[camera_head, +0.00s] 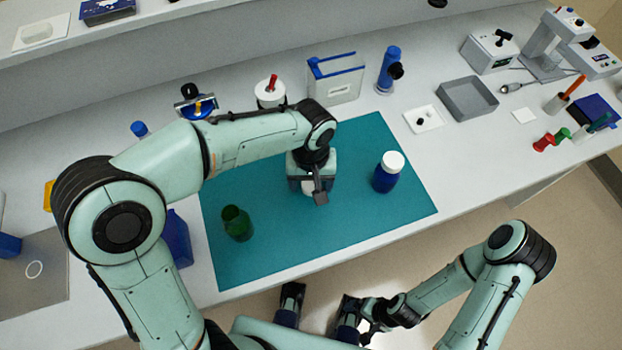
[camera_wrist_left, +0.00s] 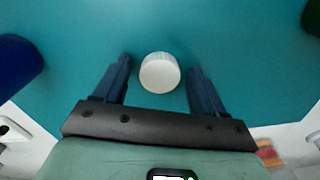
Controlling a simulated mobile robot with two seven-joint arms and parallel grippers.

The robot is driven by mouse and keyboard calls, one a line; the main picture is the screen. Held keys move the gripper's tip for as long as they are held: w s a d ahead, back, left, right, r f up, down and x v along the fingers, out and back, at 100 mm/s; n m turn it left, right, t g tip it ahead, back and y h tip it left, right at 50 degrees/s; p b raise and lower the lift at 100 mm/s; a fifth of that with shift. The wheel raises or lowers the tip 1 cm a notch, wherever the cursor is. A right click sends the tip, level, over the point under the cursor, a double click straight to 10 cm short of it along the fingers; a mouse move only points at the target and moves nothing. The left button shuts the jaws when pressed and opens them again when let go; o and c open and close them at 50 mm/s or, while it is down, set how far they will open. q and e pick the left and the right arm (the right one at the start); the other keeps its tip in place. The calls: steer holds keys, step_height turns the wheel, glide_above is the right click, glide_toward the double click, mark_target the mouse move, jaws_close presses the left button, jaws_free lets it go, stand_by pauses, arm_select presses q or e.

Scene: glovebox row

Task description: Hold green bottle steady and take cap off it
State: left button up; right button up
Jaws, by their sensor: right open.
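The green bottle (camera_head: 237,224) stands at the left of the teal mat, and its top looks open with no cap on it. A corner of dark green shows at the upper right of the left wrist view (camera_wrist_left: 313,16). A white cap (camera_wrist_left: 160,73) is on or just above the mat, between the fingers of my left gripper (camera_wrist_left: 160,88). My left gripper (camera_head: 309,188) points down over the mat's middle, open, with a gap on each side of the cap. My right gripper (camera_head: 320,308) is open and empty in front of the bench edge, away from the bottle.
A blue bottle with a white cap (camera_head: 386,172) stands on the right of the teal mat (camera_head: 345,225). Behind the mat are a white pot with a red top (camera_head: 270,93), a blue-edged box (camera_head: 336,78) and a grey tray (camera_head: 467,99). The mat's front middle is clear.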

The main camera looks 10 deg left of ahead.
mark_target(311, 185)
arm_select(q)
step_height(311, 185, up, 12)
steer(key=p, duration=0.2)
steer(key=shift+r, duration=0.15)
stand_by(0.4)
